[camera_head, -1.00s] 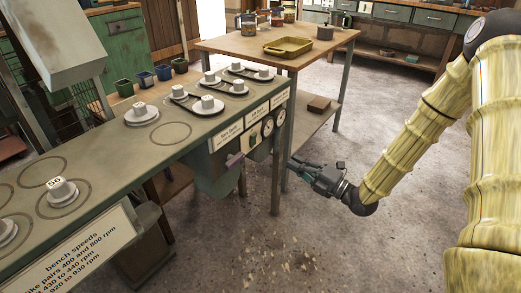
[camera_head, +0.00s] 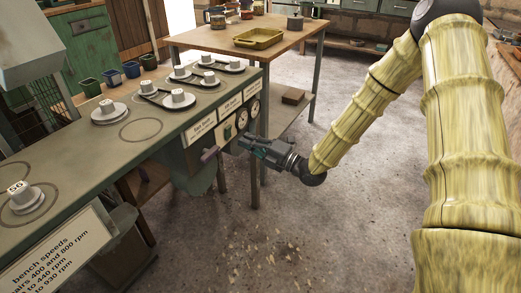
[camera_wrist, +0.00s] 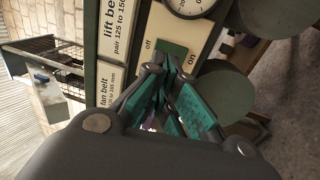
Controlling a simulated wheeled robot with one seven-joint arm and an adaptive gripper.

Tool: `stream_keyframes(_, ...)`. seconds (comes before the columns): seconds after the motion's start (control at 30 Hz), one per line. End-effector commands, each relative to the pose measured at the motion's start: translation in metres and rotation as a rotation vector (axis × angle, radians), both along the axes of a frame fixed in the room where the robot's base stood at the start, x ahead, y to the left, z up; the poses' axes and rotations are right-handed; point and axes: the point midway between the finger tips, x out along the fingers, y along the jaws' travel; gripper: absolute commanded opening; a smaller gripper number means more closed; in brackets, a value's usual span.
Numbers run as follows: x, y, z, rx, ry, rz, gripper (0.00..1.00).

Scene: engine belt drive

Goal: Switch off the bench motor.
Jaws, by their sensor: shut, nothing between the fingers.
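The bench (camera_head: 95,150) carries a front panel with a pale switch plate (camera_wrist: 203,32) marked "off" and "on". A green rectangular switch part (camera_wrist: 171,47) sits between these words. In the head view the plate is small beside my gripper (camera_head: 244,145). My gripper, with teal finger pads, is shut and empty. In the wrist view its fingertips (camera_wrist: 168,70) are close to the green part and partly cover the plate. I cannot tell whether they touch it. The switch's exact position is unclear.
Round dials (camera_head: 242,118) sit beside the switch plate. A wooden table (camera_head: 200,40) with a yellow tray (camera_head: 262,39) stands behind. The floor in front is open.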

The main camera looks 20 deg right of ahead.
Motion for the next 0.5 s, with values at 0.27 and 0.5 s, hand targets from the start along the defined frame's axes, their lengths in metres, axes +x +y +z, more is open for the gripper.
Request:
stream_keyframes(0.27, 0.029, 0.023, 0.004, 0.0, -0.001, 0.001, 0.0)
stream_keyframes(0.5, 0.038, 0.03, 0.007, -0.001, 0.001, 0.0, 0.0)
